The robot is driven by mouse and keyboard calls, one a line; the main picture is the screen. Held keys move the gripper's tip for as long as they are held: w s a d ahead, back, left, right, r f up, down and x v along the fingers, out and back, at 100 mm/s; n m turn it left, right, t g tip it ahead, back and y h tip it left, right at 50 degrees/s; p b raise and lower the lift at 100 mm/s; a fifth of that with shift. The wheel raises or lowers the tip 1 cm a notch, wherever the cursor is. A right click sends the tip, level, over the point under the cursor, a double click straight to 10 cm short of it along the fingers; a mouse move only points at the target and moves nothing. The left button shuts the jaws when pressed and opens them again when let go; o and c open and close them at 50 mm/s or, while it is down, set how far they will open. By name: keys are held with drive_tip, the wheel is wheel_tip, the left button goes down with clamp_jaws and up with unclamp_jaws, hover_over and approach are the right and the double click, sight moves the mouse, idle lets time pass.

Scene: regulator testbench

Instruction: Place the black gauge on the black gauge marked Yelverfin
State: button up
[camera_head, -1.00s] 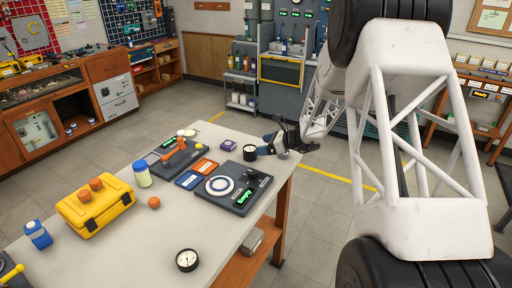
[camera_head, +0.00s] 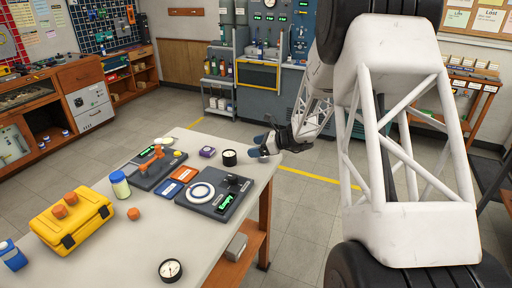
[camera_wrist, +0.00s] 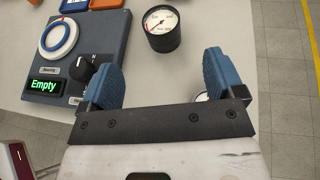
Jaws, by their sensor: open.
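One black gauge (camera_head: 229,157) with a white dial stands upright near the table's back right edge. It also shows in the wrist view (camera_wrist: 162,27), dial up, beyond the fingertips. A second black gauge (camera_head: 170,270) sits near the table's front edge. No name is readable on either dial, so I cannot tell which is Yelverfin. My gripper (camera_wrist: 166,72) is open, with two blue fingers apart and nothing between them. In the head view my gripper (camera_head: 262,146) is just right of the back gauge, apart from it.
A dark panel (camera_head: 213,207) with a white-blue ring, knob and "Empty" display lies left of the gripper. The table's front middle is clear.

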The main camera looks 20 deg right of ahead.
drive_tip(key=s+a+r+n+g+h, duration=0.1)
drive_tip(key=s+a+r+n+g, duration=0.1)
drive_tip(key=s+a+r+n, duration=0.35)
drive_tip(key=s+a+r+n+g+h, duration=0.1)
drive_tip(key=s+a+r+n+g, duration=0.15)
drive_tip(key=s, duration=0.65)
drive_tip(key=s+a+r+n+g+h, duration=0.1)
drive_tip(key=s+a+r+n, duration=0.35)
drive_tip(key=s, duration=0.25)
drive_tip(key=s+r+n+h, duration=0.2)
drive_tip(key=s+n+h, duration=0.2)
drive_tip(key=s, duration=0.9)
drive_tip(key=s+r+n+h, duration=0.3)
drive_tip(key=s+n, duration=0.5)
drive_tip(key=s, duration=0.6)
drive_tip(key=shift+a+h, duration=0.45)
drive_tip(key=shift+h, duration=0.25)
